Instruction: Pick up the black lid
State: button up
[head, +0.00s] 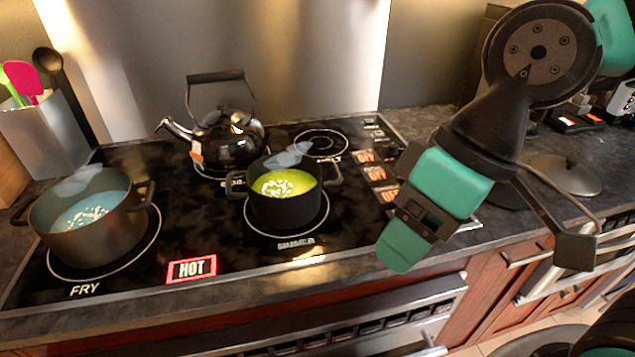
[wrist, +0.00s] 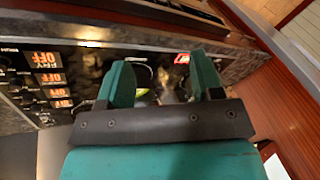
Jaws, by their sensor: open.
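A dark grey lid with a small knob (head: 565,176) lies on the counter to the right of the stove in the head view. It is partly behind one finger of my gripper, and I do not make it out in the wrist view. My gripper (head: 488,252) is open and empty, with its fingers spread above the front right of the stove and the counter edge. The lid is behind and to the right of it, apart from it. In the wrist view the two teal fingers of my gripper (wrist: 161,72) stand apart over the stovetop.
A pot of blue soup (head: 88,240), a pot of green soup (head: 284,205) and a black kettle (head: 228,138) stand on the stove (head: 350,215). A red HOT sign (head: 191,269) glows at the front. A utensil holder (head: 42,138) stands at the left.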

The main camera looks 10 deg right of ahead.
aim_at(504, 196)
jog(key=k, duration=1.15)
jog(key=z, duration=0.9)
jog(key=i, duration=1.65)
jog(key=u, duration=0.35)
